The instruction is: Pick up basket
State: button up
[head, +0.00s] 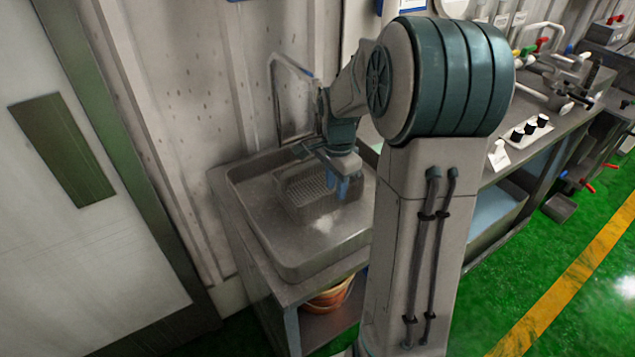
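A grey perforated basket (303,192) sits in the metal sink basin (290,268), toward its back. My gripper (340,186) is over the right side of the basket, with its blue fingers pointing down. The fingers are small in the view and partly overlap the basket. I cannot tell whether they touch its rim or have anything between them. My arm hides the right end of the sink.
An orange-brown bucket (328,297) stands under the sink. A workbench with valves and black knobs (530,129) extends to the right. The green floor at the lower right is clear.

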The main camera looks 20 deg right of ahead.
aim_at(333, 211)
jog(key=shift+w+a+f+p, duration=0.1)
jog(key=shift+f+p, duration=0.3)
jog(key=shift+f, duration=1.85)
grip_shut()
jog(key=shift+r, duration=0.2)
